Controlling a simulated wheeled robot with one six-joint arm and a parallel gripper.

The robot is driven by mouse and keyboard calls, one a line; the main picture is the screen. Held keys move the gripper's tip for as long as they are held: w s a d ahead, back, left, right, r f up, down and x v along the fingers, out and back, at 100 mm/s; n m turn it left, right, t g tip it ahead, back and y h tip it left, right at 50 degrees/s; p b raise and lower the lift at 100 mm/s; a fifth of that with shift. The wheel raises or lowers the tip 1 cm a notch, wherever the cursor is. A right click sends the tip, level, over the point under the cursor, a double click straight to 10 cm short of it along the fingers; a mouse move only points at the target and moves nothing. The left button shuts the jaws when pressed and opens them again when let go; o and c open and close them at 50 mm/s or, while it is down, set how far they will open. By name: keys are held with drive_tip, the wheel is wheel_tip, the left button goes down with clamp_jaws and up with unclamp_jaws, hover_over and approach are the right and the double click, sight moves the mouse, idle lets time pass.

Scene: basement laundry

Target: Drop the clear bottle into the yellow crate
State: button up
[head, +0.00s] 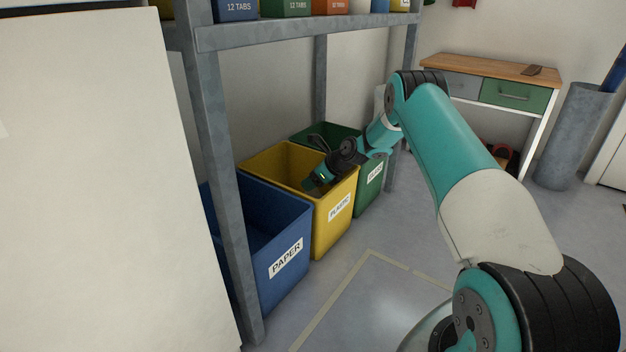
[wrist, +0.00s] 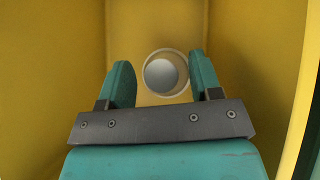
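The yellow crate (head: 333,228), labelled PLASTIC, stands on the floor between two other bins. My gripper (head: 312,184) is tilted down into its open top, at about rim height. In the wrist view, my gripper (wrist: 162,65) has its two teal fingers apart, one on each side of the clear bottle (wrist: 185,85). The ring fits the gap between the fingertips, so the bottle appears held. Yellow walls surround it. In the head view I cannot make out the bottle.
A blue bin (head: 282,285) labelled PAPER stands left of the crate, and a green bin (head: 372,188) to its right. A grey shelf frame (head: 222,170) rises around the bins, with its shelf above. A white cabinet (head: 100,180) is at left. Floor in front is clear.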

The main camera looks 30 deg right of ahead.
drive_tip(key=shift+r, duration=0.1)
drive_tip(key=shift+r, duration=0.2)
drive_tip(key=p+v, duration=0.7)
drive_tip(key=v, duration=0.5)
drive_tip(key=shift+r+p, duration=0.3)
drive_tip(key=shift+p, duration=0.05)
drive_tip(key=shift+a, duration=0.1)
